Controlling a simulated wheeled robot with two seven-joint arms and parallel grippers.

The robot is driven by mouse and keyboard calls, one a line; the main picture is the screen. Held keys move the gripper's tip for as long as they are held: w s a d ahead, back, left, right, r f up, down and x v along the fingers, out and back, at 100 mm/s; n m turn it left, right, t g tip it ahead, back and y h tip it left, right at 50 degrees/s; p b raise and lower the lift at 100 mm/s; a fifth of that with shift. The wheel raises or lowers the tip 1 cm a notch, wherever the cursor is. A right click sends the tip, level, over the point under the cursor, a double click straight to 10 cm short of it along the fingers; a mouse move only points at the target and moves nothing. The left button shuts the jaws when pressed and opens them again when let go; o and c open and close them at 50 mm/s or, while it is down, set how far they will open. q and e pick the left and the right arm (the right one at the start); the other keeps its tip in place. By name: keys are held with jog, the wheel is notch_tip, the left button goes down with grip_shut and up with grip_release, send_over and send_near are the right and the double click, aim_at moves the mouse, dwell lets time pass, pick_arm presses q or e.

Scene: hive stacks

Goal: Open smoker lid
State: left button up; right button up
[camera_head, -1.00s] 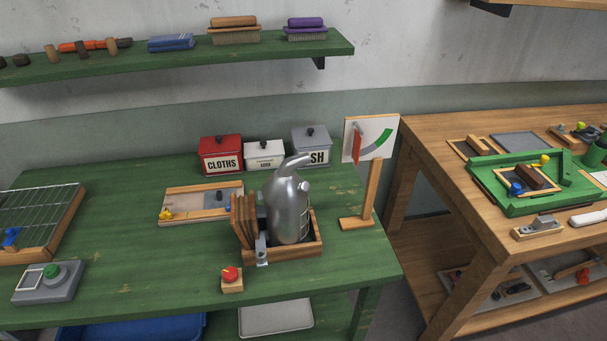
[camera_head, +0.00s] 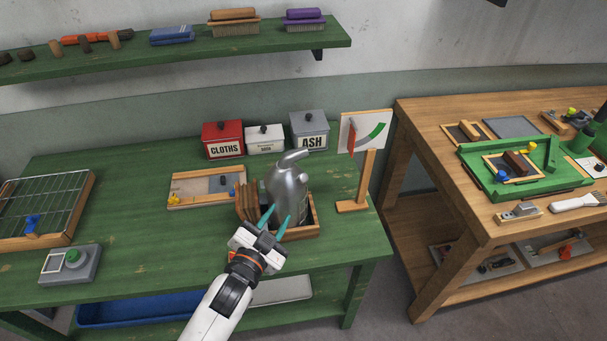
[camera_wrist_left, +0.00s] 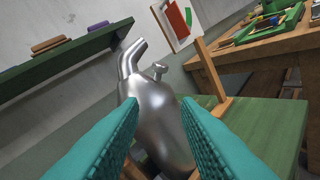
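The smoker (camera_head: 287,190) is a shiny metal can with a domed lid and a bent spout (camera_head: 293,158) at its top. It stands upright in a wooden tray (camera_head: 305,232) on the green table, with its wooden bellows (camera_head: 248,199) on the left side. The lid looks closed. My left gripper (camera_head: 278,217) is in front of the smoker, fingers apart and empty. In the left wrist view the smoker body (camera_wrist_left: 160,110) shows between and beyond the teal fingers; a small knob (camera_wrist_left: 159,70) sticks up on its right. I cannot tell whether the fingers touch it. My right gripper is not in view.
A gauge board on a wooden stand (camera_head: 369,175) is close right of the smoker. Red, white and grey tins (camera_head: 309,130) stand behind. A framed board (camera_head: 205,188) lies to the left. The green table's front left (camera_head: 150,245) has free room.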

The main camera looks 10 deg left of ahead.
aim_at(301, 182)
pick_arm(q)
jog(key=shift+m+t+h, duration=0.4)
jog(key=shift+h, duration=0.1)
jog(key=x, duration=0.4)
jog(key=r+p+x, duration=0.1)
jog(key=x, duration=0.3)
jog(key=d+p+x, duration=0.1)
jog(key=x, duration=0.3)
jog(key=shift+w+d+r, duration=0.1)
jog(key=shift+w+r, duration=0.05)
jog(key=shift+w, duration=0.1)
grip_shut()
